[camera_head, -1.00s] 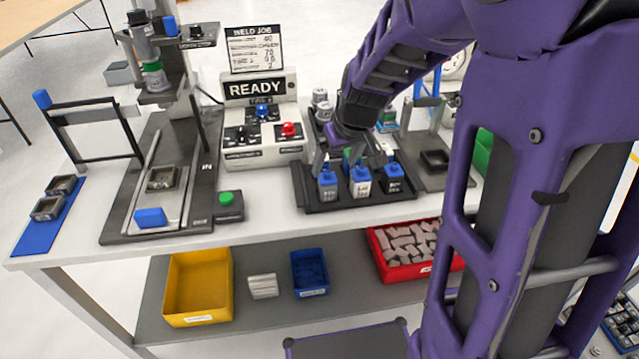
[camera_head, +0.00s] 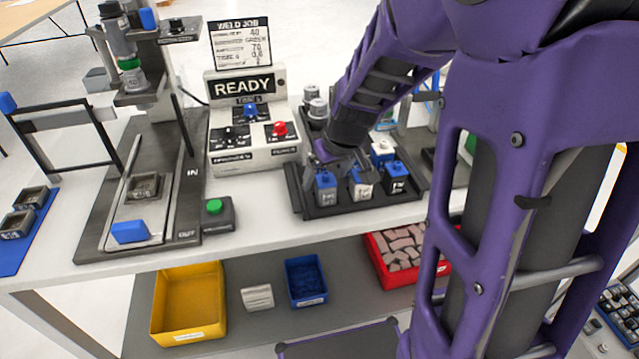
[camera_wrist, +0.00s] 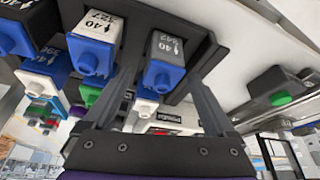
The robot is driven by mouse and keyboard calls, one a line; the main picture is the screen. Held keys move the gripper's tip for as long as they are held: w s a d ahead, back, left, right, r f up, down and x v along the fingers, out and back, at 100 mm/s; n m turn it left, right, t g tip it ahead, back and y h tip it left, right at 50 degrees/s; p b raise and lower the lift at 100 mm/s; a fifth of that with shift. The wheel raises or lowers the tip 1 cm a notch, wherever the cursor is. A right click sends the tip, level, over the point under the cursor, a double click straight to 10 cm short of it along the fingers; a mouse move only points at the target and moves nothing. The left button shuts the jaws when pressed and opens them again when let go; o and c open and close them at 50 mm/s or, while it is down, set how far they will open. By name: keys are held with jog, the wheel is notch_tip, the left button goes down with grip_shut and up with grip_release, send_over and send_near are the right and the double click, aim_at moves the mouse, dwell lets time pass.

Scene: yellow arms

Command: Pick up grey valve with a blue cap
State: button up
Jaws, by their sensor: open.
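The grey valve with a blue cap (camera_head: 326,192) stands at the front left of a dark tray (camera_head: 300,208). My gripper (camera_head: 341,166) is open and empty just above and behind it. In the wrist view the grey valve (camera_wrist: 165,50) lies between the two spread fingers of my gripper (camera_wrist: 162,78); I cannot tell whether either finger touches it. A white valve with a blue cap (camera_head: 362,187) stands to its right, also seen in the wrist view (camera_wrist: 97,28). A black valve with a blue cap (camera_head: 397,178) stands farther right. My gripper hides part of the tray behind.
Grey-topped parts (camera_head: 316,103) stand at the tray's back left. The READY control box (camera_head: 253,120) is behind left of the tray. A green-button box (camera_head: 216,212) and the press fixture (camera_head: 95,222) stand farther left. White table shows in front of the tray.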

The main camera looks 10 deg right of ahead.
grip_shut()
dwell(0.3)
